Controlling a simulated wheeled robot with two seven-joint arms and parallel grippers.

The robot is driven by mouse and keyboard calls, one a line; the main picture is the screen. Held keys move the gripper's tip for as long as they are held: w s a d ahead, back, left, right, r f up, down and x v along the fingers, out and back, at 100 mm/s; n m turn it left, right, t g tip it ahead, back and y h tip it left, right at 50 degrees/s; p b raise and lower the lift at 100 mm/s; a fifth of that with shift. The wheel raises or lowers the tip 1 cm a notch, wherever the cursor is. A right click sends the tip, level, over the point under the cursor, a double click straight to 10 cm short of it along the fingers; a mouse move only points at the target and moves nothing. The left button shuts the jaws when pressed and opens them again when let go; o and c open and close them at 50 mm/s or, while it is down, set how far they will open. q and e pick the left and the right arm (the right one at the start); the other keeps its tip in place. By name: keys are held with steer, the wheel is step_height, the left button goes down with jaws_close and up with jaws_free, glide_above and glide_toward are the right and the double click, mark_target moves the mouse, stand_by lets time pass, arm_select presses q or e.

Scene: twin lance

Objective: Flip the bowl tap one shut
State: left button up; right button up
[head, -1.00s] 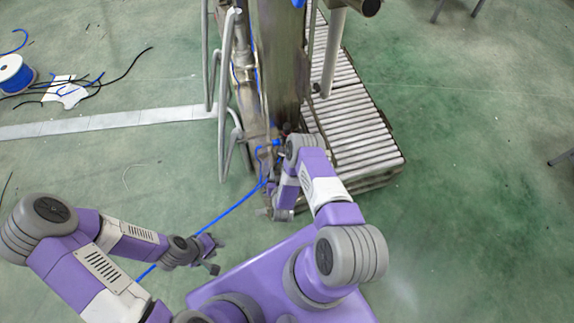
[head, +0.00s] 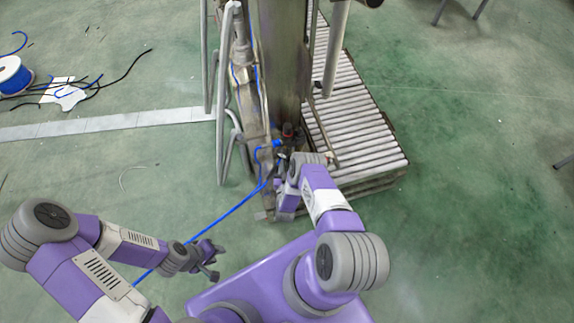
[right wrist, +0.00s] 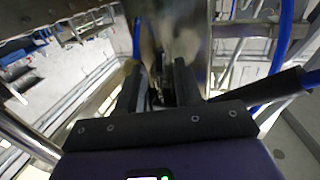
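I cannot single out the bowl tap with certainty. Blue and dark fittings (head: 275,144) show at the foot of the steel column in the head view, beside my right wrist. My right gripper's fingertips are hidden in the head view. In the right wrist view my right gripper (right wrist: 157,88) has two dark fingers standing apart, with dim, blurred metal parts between or behind them. I cannot tell whether the fingers touch anything. My left gripper (head: 213,261) is open and empty, low over the floor at the left, near the blue hose.
The steel column (head: 277,60) stands in the middle, with a grey tube frame (head: 222,90) at its left. A roller conveyor (head: 355,125) lies at its right. A blue hose (head: 225,213) crosses the floor. A blue cable spool (head: 14,75) sits far left.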

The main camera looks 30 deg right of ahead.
jaws_close()
steer(key=shift+w+a+h, duration=0.1)
steer(key=shift+a+h, duration=0.05)
steer(key=shift+h, duration=0.15)
steer(key=shift+w+a+m+g+h, duration=0.3)
steer(key=shift+w+m+g+h, duration=0.05)
steer(key=shift+m+g+h, duration=0.75)
steer(key=shift+w+a+m+g+h, duration=0.3)
steer(key=shift+m+g+h, duration=0.55)
steer(key=shift+g, duration=0.3)
steer(key=shift+w+a+m+g+h, duration=0.35)
steer(key=shift+m+g+h, duration=0.5)
steer(key=shift+m+g, duration=0.25)
steer(key=shift+g, duration=0.35)
jaws_free()
steer(key=shift+w, duration=0.1)
